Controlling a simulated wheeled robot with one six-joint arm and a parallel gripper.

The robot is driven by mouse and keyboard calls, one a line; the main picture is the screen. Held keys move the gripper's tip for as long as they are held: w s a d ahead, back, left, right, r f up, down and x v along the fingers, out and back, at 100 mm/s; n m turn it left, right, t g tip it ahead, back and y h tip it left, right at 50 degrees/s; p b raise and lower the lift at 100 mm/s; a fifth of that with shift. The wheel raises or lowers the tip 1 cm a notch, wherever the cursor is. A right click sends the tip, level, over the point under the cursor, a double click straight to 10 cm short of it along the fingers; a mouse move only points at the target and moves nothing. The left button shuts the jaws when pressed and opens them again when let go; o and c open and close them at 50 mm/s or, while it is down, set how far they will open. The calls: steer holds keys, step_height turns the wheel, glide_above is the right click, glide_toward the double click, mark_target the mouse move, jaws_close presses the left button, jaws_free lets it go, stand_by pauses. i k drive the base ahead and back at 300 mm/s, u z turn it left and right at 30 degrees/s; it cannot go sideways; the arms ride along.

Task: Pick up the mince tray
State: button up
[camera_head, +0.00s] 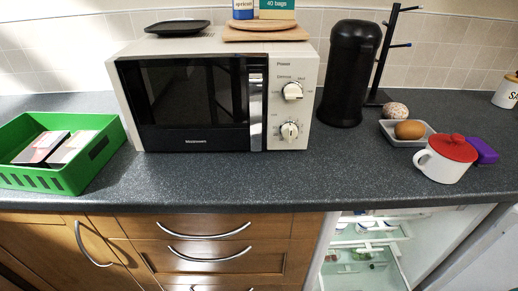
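I cannot make out a mince tray for certain. A black, shallow, empty-looking tray (177,27) lies on top of the microwave at the left. Two flat dark-and-pale packs, a left one (40,147) and a right one (72,147), lie side by side in the green crate (103,150); their contents are too small to tell. The open fridge (365,230) below the counter at the right holds small items on glass shelves, also too small to name. My gripper is not in view.
The white microwave (313,75) stands at the back of the dark counter (240,185). Right of it are a black canister (349,75), a mug stand (380,60), a small white dish (390,141) and a red-lidded white mug (445,160). The counter's front strip is clear.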

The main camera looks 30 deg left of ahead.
mark_target(35, 155)
steer(key=u, duration=2.3)
